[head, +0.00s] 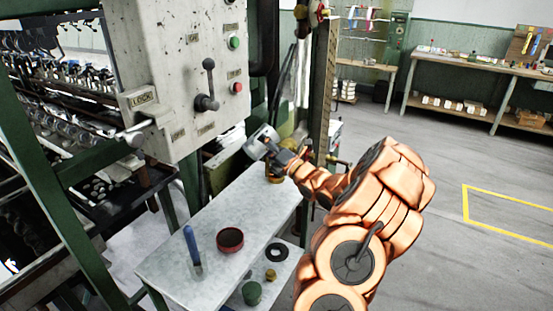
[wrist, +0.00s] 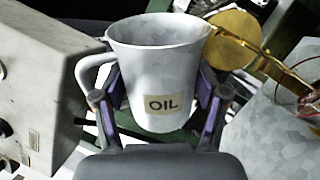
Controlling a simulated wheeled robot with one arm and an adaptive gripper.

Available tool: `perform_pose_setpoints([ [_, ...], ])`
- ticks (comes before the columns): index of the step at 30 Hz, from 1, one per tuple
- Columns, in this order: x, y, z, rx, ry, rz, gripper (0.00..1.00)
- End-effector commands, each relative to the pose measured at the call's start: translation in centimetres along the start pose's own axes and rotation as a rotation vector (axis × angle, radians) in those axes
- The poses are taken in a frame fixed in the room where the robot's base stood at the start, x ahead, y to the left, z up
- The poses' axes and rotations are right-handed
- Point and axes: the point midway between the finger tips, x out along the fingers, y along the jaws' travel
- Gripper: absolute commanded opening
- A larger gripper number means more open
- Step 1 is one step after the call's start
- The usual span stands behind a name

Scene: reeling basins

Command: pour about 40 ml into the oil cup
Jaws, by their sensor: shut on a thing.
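A grey metal jug (wrist: 160,75) with a side handle and an OIL label is in my gripper (wrist: 162,105), one finger on each side. In the head view the jug (head: 261,142) is above the far end of the metal table, and my gripper (head: 285,158) is behind it. The jug looks tilted there; its contents cannot be seen. A round brass piece (wrist: 232,40) is beside the jug's rim in the wrist view. Brass parts (head: 273,174) also show below the jug in the head view. I cannot tell whether these are the oil cup.
A dark red round container (head: 230,240) and a blue-handled tool (head: 192,248) are on the metal table (head: 178,284). A green cup (head: 251,293) and a black ring (head: 276,252) are on a lower shelf. A machine panel (head: 185,70) with a lever stands close left. Floor at right is clear.

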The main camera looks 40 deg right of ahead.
Motion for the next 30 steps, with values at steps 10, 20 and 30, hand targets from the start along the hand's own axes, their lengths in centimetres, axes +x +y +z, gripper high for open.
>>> perform_pose_setpoints([
  [10,0.06,0.19,0.12,0.015,-0.004,0.001,0.24],
  [20,0.2,-0.02,0.0,0.02,-0.006,0.001,0.24],
  [30,0.04,-0.38,-0.4,-0.102,0.025,0.006,0.24],
])
